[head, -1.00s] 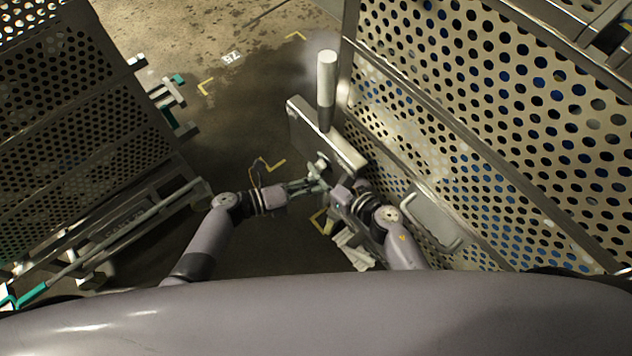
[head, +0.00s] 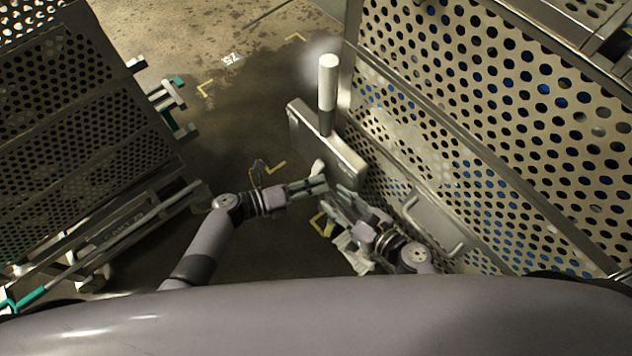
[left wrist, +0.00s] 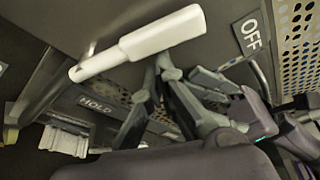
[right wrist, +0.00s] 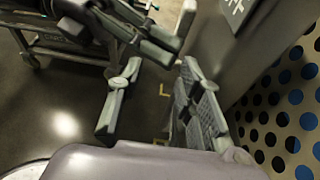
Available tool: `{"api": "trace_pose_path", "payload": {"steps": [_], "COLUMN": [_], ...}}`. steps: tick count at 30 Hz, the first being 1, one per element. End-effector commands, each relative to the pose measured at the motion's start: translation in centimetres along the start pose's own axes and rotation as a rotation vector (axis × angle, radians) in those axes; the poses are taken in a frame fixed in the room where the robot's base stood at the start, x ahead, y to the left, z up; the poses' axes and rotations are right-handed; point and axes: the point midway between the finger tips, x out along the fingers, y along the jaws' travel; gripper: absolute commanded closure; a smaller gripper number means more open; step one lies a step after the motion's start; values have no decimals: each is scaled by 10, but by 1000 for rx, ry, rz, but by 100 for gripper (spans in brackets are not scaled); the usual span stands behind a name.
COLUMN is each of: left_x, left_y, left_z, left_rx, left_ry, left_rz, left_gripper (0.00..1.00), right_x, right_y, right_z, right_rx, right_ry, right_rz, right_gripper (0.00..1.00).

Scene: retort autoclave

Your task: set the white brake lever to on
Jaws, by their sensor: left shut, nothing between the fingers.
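The white brake lever (head: 318,168) shows only as a small pale end in the head view, below the grey box on the cart. In the left wrist view the lever (left wrist: 140,44) lies slanted across the top, its broad end towards the OFF label (left wrist: 250,33) and its narrow end above the HOLD label (left wrist: 97,104). My left gripper (head: 321,185) is shut and empty, its tips (left wrist: 163,64) close below the lever; contact is unclear. My right gripper (head: 335,200) is open and empty beside the left one; its spread fingers show in the right wrist view (right wrist: 158,82).
An upright pale handle (head: 327,82) stands on the grey box (head: 343,158). A perforated cart wall (head: 480,130) with a metal handle (head: 435,225) rises close on the right. Another perforated cart (head: 80,120) stands left.

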Motion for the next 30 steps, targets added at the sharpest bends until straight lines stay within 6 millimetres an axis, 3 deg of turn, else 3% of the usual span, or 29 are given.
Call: {"api": "trace_pose_path", "payload": {"steps": [6, 9, 14, 20, 25, 30], "left_x": [0, 0, 0, 0, 0, 0], "left_y": [0, 0, 1, 1, 1, 1], "left_z": [-2, -2, -2, -2, -2, -2], "left_rx": [-2, -2, -2, -2, -2, -2], "left_ry": [3, 3, 3, 4, 4, 4], "left_rz": [0, 1, 1, 1, 1, 1], "left_gripper": [100, 100, 100, 100, 100, 100], "right_x": [-38, -55, -60, -81, -117, -164], "right_y": [88, 105, 71, 24, 2, 5], "right_z": [-110, -153, -192, -252, -320, -386], "right_rx": [254, 514, 999, 1595, 2097, 2515], "right_ry": [248, 339, 334, 245, 95, -148], "right_rz": [141, 96, -146, -520, -913, -1355], "right_gripper": [67, 67, 67, 67, 67, 67]}}
